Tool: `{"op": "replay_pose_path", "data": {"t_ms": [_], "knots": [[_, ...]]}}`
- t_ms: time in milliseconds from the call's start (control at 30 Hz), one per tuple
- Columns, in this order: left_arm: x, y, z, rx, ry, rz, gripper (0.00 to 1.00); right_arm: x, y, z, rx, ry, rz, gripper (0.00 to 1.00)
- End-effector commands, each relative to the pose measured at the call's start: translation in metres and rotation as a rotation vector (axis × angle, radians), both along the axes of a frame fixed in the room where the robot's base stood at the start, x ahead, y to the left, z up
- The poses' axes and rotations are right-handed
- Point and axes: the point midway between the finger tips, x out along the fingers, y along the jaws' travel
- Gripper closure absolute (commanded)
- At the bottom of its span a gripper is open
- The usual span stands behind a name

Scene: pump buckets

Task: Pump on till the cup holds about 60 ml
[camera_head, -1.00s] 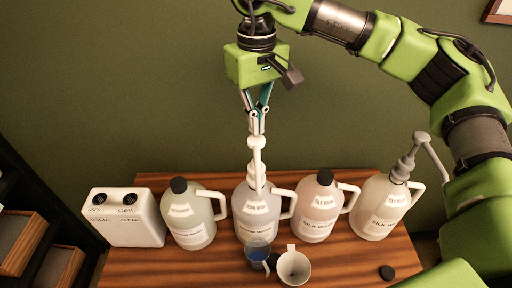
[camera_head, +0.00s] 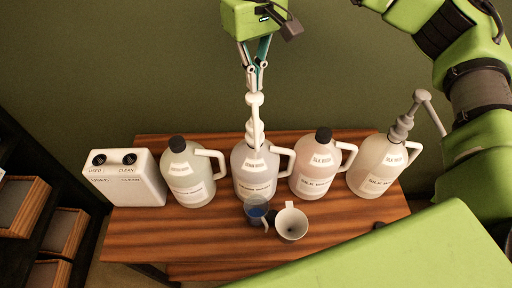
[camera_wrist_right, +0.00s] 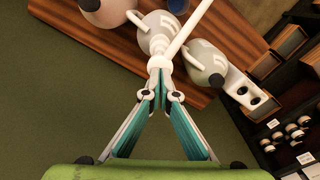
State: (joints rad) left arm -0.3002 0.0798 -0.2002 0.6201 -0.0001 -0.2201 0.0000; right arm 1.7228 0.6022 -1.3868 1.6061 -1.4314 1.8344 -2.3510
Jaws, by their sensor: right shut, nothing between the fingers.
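A white pump (camera_head: 254,123) stands upright in a pale jug (camera_head: 254,174), second from the left. My right gripper (camera_head: 256,88) is shut and empty, pointing down at the top of the pump head. In the right wrist view its fingertips (camera_wrist_right: 160,85) are at the pump head (camera_wrist_right: 158,62), and I cannot tell whether they touch it. A clear cup (camera_head: 256,205) with blue liquid in its lower part stands in front of this jug. Its level cannot be read at this size. My left gripper is out of view.
A white mug (camera_head: 291,223) stands close right of the cup. Jugs flank the pumped one: a greenish one (camera_head: 188,172), a pinkish one (camera_head: 317,165), and one with a grey pump (camera_head: 376,168). A white two-hole box (camera_head: 128,178) stands left. The table's (camera_head: 190,228) front left is clear.

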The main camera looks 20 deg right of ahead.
Motion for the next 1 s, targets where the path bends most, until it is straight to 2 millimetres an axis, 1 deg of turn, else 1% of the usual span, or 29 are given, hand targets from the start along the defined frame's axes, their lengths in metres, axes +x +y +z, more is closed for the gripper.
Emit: {"op": "replay_pose_path", "data": {"t_ms": [500, 1000], "knots": [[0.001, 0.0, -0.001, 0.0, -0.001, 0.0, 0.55, 0.0, 0.0, -0.001, 0.0, 0.0, 0.0, 1.0], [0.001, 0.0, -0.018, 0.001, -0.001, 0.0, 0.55, 0.0, 0.0, -0.023, -0.001, 0.0, 0.0, 1.0]]}}
